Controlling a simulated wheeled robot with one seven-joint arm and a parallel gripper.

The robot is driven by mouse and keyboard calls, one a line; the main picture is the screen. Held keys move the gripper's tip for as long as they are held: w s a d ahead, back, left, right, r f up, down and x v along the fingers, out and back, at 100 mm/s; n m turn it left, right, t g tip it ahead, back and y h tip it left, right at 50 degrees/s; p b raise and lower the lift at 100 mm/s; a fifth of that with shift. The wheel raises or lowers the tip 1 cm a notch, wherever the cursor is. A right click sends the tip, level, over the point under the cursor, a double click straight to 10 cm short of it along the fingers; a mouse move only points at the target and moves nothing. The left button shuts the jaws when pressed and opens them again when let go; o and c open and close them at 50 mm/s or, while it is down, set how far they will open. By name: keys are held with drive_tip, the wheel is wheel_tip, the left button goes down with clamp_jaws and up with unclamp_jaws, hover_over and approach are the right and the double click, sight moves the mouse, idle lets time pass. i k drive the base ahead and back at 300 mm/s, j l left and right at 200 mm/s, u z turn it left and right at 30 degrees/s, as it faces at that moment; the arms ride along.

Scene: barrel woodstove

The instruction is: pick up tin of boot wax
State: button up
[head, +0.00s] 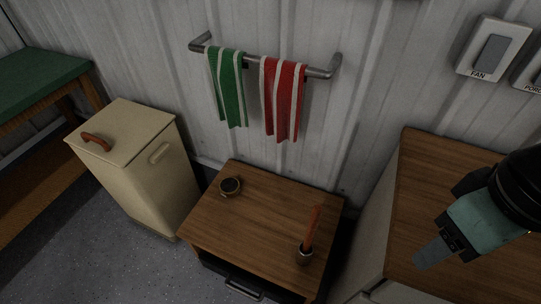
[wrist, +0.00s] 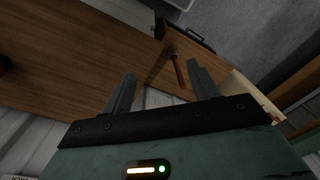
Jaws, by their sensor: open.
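A small round dark tin (head: 230,186), which looks like the tin of boot wax, sits on the left back part of the small wooden cabinet top (head: 262,205) in the head view. I cannot make it out in the wrist view. My gripper (head: 433,254) is at the right of the head view, over the wooden counter and well apart from the tin. In the wrist view, the two fingers of my gripper (wrist: 160,80) are spread with nothing between them.
A cream bin (head: 150,175) stands left of the cabinet. A wooden counter (head: 420,200) is at right. Towels hang on a wall rail (head: 265,62).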

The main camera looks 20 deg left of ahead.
sight(229, 188)
drive_tip(key=j+z, duration=0.1)
drive_tip(key=j, duration=0.4)
drive_tip(key=j+z, duration=0.1)
drive_tip(key=j, duration=0.45)
drive_tip(key=j+z, duration=0.1)
drive_tip(key=j, duration=0.4)
drive_tip(key=k+j+z, duration=0.15)
drive_tip(key=j, duration=0.35)
drive_tip(key=j+z, duration=0.1)
drive_tip(key=j, duration=0.4)
drive_tip(key=k+j+z, duration=0.1)
drive_tip(key=j, duration=0.4)
